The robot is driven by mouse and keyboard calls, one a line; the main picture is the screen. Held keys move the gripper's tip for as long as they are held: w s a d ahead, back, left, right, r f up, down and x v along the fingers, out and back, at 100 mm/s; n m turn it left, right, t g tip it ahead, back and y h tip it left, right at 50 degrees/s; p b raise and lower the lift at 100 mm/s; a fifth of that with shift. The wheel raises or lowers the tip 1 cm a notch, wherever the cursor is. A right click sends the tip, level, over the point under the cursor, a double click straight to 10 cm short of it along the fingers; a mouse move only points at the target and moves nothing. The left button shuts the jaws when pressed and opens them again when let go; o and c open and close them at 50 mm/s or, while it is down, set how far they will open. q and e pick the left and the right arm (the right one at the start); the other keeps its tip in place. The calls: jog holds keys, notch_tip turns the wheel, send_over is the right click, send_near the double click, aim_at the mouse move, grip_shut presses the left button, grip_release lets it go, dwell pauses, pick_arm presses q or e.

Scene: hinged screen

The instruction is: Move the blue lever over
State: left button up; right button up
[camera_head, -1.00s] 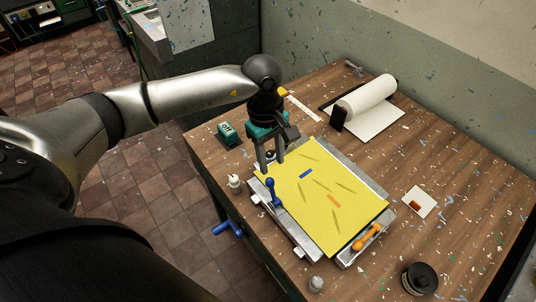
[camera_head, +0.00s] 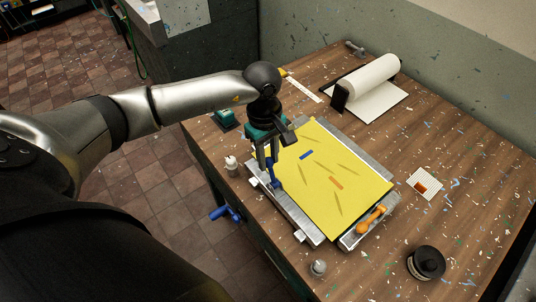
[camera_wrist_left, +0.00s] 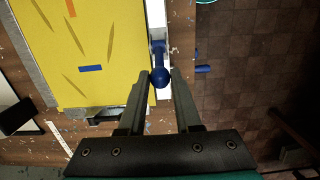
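The blue lever (camera_head: 273,182) stands at the left edge of the screen frame, beside the yellow sheet (camera_head: 335,190). Its round knob (camera_wrist_left: 160,77) shows in the left wrist view. My left gripper (camera_head: 268,163) points down over the lever, with its fingers apart. In the left wrist view the fingertips (camera_wrist_left: 161,73) lie on either side of the knob; I cannot tell whether they touch it. In the head view the fingers partly hide the lever's top. My right gripper is not in view.
An orange handle (camera_head: 371,220) sits on the frame's near right side. A blue clamp handle (camera_head: 226,213) sticks out past the table's left edge. A white paper roll (camera_head: 372,80), a small green item (camera_head: 224,119) and a dark round jar (camera_head: 426,263) are on the table (camera_head: 465,185).

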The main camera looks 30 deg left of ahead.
pick_arm(q)
jog(key=shift+c, duration=0.8)
jog(key=shift+w+a+f+b, duration=0.2)
jog(key=shift+a+f+b, duration=0.05)
jog(key=shift+a+b, duration=0.25)
jog(key=shift+w+a+f+b, duration=0.2)
jog(key=shift+a+f+b, duration=0.05)
jog(key=shift+a+b, duration=0.25)
jog(key=shift+w+a+f+b, duration=0.3)
jog(key=shift+a+f+b, duration=0.5)
jog(key=shift+b, duration=0.4)
